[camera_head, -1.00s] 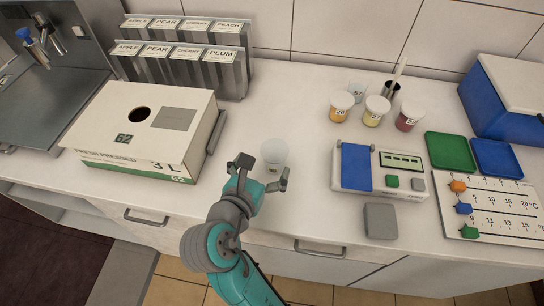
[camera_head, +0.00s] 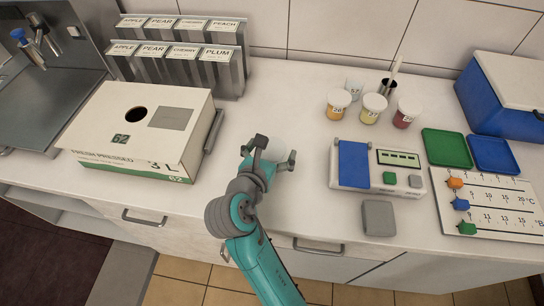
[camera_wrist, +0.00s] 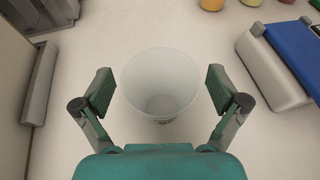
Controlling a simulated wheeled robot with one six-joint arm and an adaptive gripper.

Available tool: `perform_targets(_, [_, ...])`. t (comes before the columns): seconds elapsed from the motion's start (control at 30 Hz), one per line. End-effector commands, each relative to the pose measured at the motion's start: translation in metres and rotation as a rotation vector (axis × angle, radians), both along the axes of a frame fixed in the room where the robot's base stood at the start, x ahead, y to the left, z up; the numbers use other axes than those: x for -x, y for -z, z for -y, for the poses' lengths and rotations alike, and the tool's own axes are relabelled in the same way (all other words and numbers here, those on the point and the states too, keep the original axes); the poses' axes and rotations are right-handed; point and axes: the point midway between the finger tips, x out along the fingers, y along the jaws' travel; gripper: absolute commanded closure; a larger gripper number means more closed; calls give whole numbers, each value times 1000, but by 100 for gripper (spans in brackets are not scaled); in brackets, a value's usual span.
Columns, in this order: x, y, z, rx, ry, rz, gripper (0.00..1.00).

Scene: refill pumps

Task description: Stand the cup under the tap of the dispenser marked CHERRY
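A translucent, empty cup (camera_wrist: 160,82) stands upright on the counter; in the head view, its pale body (camera_head: 274,154) is mostly hidden by my gripper (camera_head: 276,150). In the wrist view, my gripper (camera_wrist: 160,90) is open, one finger on each side of the cup, with a visible gap at both sides. Grey units with fruit labels stand in two rows at the back left. A CHERRY label (camera_head: 184,53) is third in the front row, and a similar label (camera_head: 195,26) is third behind it. I cannot make out their taps.
A white juice box (camera_head: 130,130) stands left of my gripper. A scale-like device (camera_head: 380,168) and a grey block (camera_head: 378,218) are to the right. Lidded small cups (camera_head: 372,108) stand behind the device.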

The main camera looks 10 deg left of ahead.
Motion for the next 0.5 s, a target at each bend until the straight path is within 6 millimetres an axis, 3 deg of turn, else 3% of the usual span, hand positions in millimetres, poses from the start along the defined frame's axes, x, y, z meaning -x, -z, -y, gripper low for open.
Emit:
perform_targets(0.03, [0, 0, 0, 0, 0, 0, 21])
perform_targets(0.13, [0, 0, 0, 0, 0, 0, 41])
perform_targets(0.5, [0, -1, 0, 0, 0, 0, 45])
